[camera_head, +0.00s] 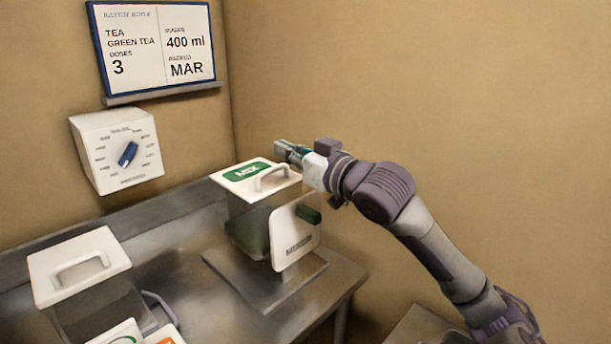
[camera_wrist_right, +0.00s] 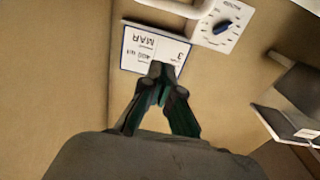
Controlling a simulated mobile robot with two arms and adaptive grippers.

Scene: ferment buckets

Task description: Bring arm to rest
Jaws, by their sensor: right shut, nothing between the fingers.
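My right arm (camera_head: 430,235) comes in from the lower right in the head view. My right gripper (camera_head: 283,150) is shut and empty, just beyond the right rear of the bucket lid marked MIX (camera_head: 243,171); I cannot tell whether it is clear of the lid. In the right wrist view the gripper's fingertips (camera_wrist_right: 163,70) meet, with nothing between them, and the wall sign shows behind them. My left gripper is not in view.
The MIX bucket stands on a metal plate (camera_head: 265,290) on a steel counter (camera_head: 180,240). Another lidded bucket (camera_head: 80,268) stands at the left. A dial box (camera_head: 117,165) and a sign (camera_head: 155,45) hang on the wall. The wall side at right is open.

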